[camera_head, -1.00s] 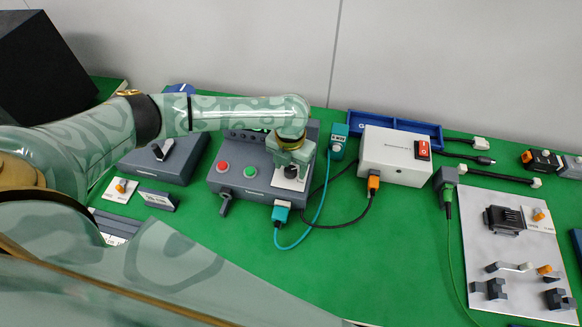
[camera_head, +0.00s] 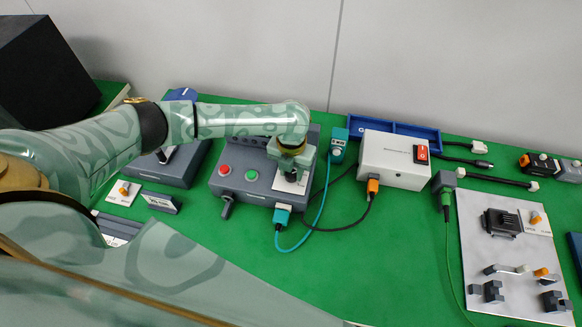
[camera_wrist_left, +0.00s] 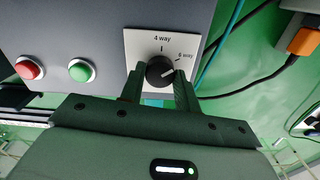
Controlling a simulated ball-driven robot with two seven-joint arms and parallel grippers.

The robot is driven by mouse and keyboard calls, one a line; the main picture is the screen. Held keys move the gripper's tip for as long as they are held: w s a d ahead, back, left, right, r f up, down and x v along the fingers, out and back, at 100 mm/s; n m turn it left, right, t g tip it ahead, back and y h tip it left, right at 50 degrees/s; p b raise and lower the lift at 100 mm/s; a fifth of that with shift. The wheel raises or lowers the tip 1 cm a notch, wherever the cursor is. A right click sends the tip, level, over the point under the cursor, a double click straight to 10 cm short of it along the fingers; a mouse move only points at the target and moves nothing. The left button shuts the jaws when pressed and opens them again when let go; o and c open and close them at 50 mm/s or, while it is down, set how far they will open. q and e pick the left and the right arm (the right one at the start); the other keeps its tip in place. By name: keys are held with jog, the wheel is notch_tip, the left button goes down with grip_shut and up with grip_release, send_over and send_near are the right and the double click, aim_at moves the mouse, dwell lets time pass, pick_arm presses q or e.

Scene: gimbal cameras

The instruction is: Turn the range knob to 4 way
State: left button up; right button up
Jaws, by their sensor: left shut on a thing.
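In the head view, my left gripper (camera_head: 291,172) comes down over the plate on the grey control box (camera_head: 240,190) and largely hides the knob. My right gripper is not in view.
A red button (camera_head: 224,170) and a green button (camera_head: 251,175) sit left of the knob. Green table is clear in front.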

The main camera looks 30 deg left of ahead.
pick_arm(q)
jog(key=n+p, duration=0.1)
jog(key=p, duration=0.1)
jog(key=n+p, duration=0.1)
jog(key=n, duration=0.1)
jog(key=shift+r+p, duration=0.25)
jog(key=shift+p, duration=0.1)
jog(key=shift+n+p, duration=0.75)
jog(key=shift+n, duration=0.35)
jog(key=n+p, duration=0.1)
jog(key=n, duration=0.1)
jog(key=shift+f+n+p, duration=0.1)
jog(key=shift+n+p, duration=0.2)
jog(key=shift+p, duration=0.1)
jog(key=shift+f+n+p, duration=0.1)
jog(key=shift+n+p, duration=0.7)
jog(key=shift+n, duration=0.6)
jog(key=o, duration=1)
